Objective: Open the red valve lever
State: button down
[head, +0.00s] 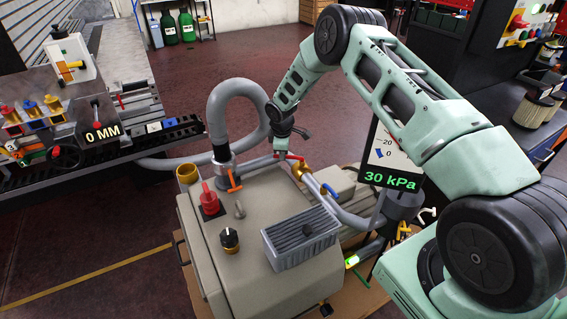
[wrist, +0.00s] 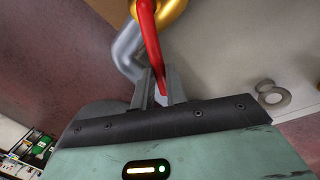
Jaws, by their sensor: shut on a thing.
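The red valve lever (head: 293,157) sits on a brass valve body (head: 301,170) on the grey pipe at the back of the beige machine. In the wrist view the red lever (wrist: 150,40) comes down from the brass fitting (wrist: 174,12), with its lower end between my two fingers. My gripper (head: 283,153) is shut on the lever's end; its fingers also show in the wrist view (wrist: 160,85). In the head view my gripper partly hides the lever's end.
A gauge panel (head: 391,180) reads 30 kPa beside the valve. A thick grey hose (head: 218,110) loops up left of my gripper. An orange-handled fitting (head: 234,180), a red knob (head: 209,197) and a grey finned block (head: 300,240) stand on the machine top.

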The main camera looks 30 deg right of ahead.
jog(key=shift+w+d+m+g+h+b, duration=0.2)
jog(key=shift+w+d+m+b, duration=0.5)
jog(key=shift+m+b, duration=0.7)
jog(key=shift+w+d+m+g+h+b, duration=0.2)
jog(key=shift+w+d+m+b, duration=0.45)
jog(key=shift+m, duration=1.2)
jog(key=shift+w+d+m+g+h+b, duration=0.1)
jog(key=shift+w+d+m+g+b, duration=0.25)
jog(key=shift+d+m+b, duration=0.9)
jog(key=shift+a+m, duration=0.2)
jog(key=shift+m, duration=0.3)
jog(key=c, duration=1.4)
grip_release()
jog(key=shift+r, duration=0.1)
jog(key=a+r, duration=0.3)
jog(key=r, duration=1.4)
jog(key=shift+s+a+b, duration=0.2)
jog(key=shift+b, duration=0.15)
